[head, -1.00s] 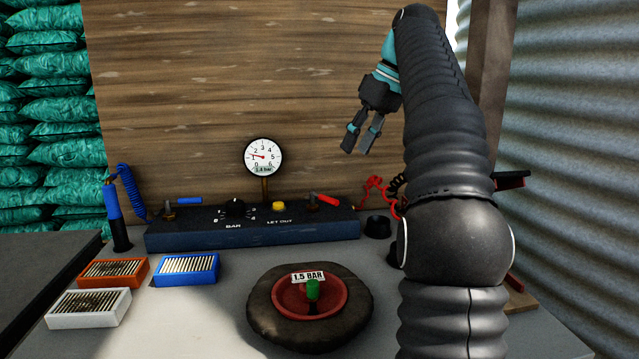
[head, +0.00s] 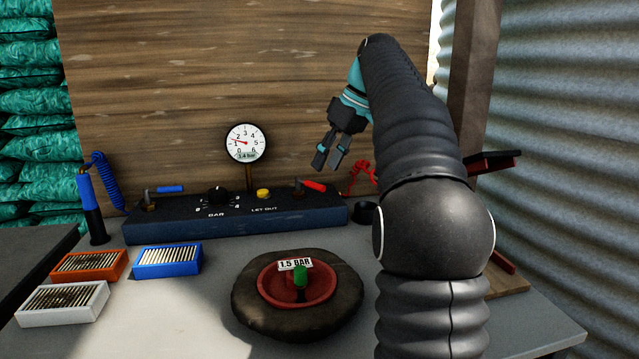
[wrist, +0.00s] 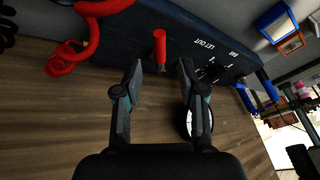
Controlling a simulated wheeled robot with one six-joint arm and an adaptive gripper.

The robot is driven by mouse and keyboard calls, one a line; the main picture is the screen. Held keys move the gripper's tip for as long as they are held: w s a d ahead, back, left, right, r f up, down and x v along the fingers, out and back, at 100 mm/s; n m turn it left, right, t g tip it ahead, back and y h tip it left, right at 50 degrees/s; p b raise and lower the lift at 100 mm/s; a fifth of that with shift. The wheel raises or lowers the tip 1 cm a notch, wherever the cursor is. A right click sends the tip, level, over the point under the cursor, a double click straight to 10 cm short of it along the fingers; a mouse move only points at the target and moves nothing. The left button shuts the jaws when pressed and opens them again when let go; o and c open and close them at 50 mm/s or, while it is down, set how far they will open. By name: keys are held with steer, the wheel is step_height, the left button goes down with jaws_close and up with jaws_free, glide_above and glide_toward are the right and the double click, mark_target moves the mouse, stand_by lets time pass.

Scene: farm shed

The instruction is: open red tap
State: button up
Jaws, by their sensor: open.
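The red tap (head: 314,185) is a small red lever at the right end of the dark blue control panel (head: 235,228). In the wrist view the red tap (wrist: 159,48) stands ahead of my fingertips, in line with the space between them. My gripper (head: 331,164) is open and empty, above and slightly right of the tap in the head view. It also shows open in the wrist view (wrist: 159,70). The fingers appear apart from the tap.
A gauge (head: 246,143) rises behind the panel. A blue tap (head: 170,189) is at its left end. A red coiled hose (head: 362,178) lies right of the red tap. A wooden board stands behind.

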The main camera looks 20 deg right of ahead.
steer(key=shift+b+x, duration=0.45)
steer(key=shift+x, duration=1.85)
jaws_close()
